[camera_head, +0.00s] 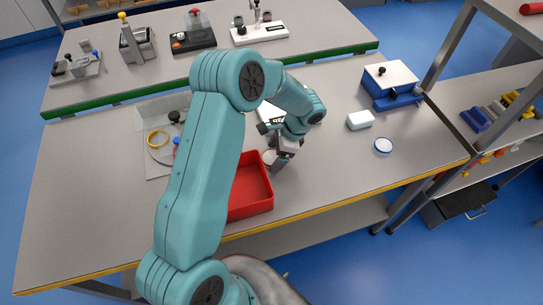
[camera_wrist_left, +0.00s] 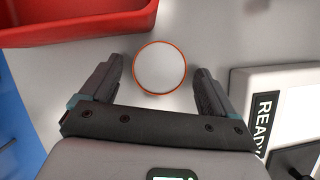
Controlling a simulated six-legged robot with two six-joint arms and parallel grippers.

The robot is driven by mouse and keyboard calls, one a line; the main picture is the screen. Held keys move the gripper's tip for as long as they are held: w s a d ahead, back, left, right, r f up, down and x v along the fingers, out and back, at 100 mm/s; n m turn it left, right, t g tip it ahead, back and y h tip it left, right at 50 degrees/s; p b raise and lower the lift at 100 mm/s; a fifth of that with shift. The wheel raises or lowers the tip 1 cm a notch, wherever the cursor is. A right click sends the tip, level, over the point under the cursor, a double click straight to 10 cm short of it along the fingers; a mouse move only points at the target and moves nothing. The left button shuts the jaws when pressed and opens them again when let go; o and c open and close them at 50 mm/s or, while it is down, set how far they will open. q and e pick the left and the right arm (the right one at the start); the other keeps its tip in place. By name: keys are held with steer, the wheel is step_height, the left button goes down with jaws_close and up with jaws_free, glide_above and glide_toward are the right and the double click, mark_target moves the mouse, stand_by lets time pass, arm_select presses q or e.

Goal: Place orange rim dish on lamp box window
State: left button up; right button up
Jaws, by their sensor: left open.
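The orange rim dish (camera_wrist_left: 160,67) is a round white disc with a thin orange edge, lying on the grey table in the left wrist view. In the head view it shows as a pale disc (camera_head: 269,157), partly hidden by my gripper. My left gripper (camera_wrist_left: 157,74) is open, with one finger on each side of the dish and visible gaps. It also shows in the head view (camera_head: 277,162). A white box marked READY (camera_wrist_left: 245,92), apparently the lamp box, stands right of the gripper; its pale panel (camera_wrist_left: 300,110) is cut off by the frame. My right gripper is not in view.
A red tray (camera_head: 250,207) stands close beside the gripper. A white block (camera_head: 360,120), a blue-rimmed dish (camera_head: 383,146) and a blue box with white top (camera_head: 390,76) are to the right. The table's front right is clear.

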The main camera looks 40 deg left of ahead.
arm_select(q)
steer(key=c, duration=1.2)
